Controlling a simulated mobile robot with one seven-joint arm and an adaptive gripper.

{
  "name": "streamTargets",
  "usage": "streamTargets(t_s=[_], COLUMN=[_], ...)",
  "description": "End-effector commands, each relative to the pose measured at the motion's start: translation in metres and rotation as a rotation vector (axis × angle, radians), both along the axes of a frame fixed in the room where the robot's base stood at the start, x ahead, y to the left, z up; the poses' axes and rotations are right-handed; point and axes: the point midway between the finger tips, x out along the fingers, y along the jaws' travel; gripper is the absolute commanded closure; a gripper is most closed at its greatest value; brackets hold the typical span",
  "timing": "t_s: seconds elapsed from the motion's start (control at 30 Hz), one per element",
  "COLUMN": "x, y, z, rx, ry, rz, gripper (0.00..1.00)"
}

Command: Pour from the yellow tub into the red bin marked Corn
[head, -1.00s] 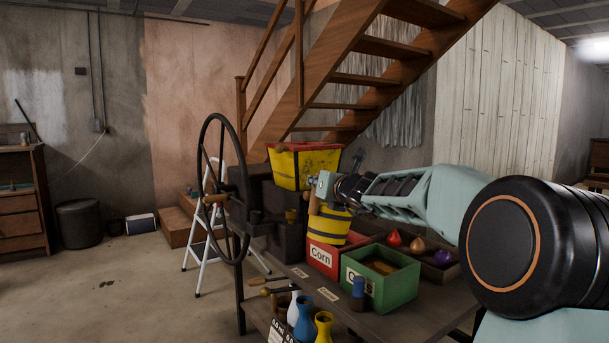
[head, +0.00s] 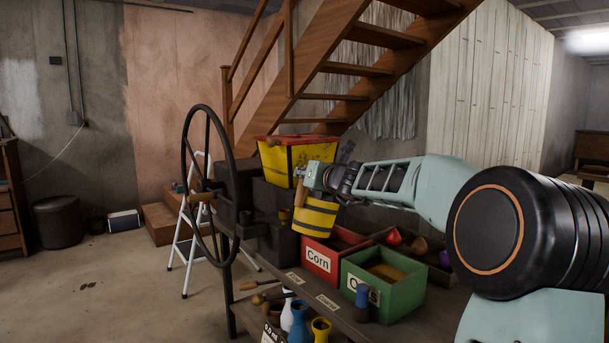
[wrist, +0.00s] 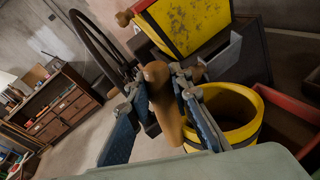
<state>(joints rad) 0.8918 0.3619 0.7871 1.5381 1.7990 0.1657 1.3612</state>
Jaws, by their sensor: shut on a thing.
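The yellow tub (head: 316,217) has dark bands and hangs a little tilted at the rear left of the red bin marked Corn (head: 317,262), above its rim level. My gripper (head: 308,180) is shut on the tub's wooden handle, which shows between the fingers in the wrist view (wrist: 165,105). In that view the tub's open mouth (wrist: 232,108) is beside the right finger; I cannot tell what is inside. The Corn bin stands on the bench, and its far left part is hidden behind the tub. Its red rim also shows at the right in the wrist view (wrist: 290,103).
A mill with a large black handwheel (head: 186,185) and a yellow hopper with a red rim (head: 300,157) stands close left of the tub. A green bin (head: 405,290) sits right of Corn, with a blue-topped item (head: 362,300) before it. Colored vases (head: 300,318) stand lower in front.

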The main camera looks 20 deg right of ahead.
Motion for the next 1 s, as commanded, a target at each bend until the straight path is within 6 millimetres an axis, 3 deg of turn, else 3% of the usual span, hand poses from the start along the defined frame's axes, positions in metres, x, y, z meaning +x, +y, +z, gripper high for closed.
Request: streamTargets(t_s=[0.17, 1.0], x=[0.003, 0.018], y=[-0.008, -0.039], z=[0.003, -0.016], rx=[0.05, 0.329], ry=[0.021, 0.15], rz=[-0.005, -0.003], gripper=[1.0, 1.0])
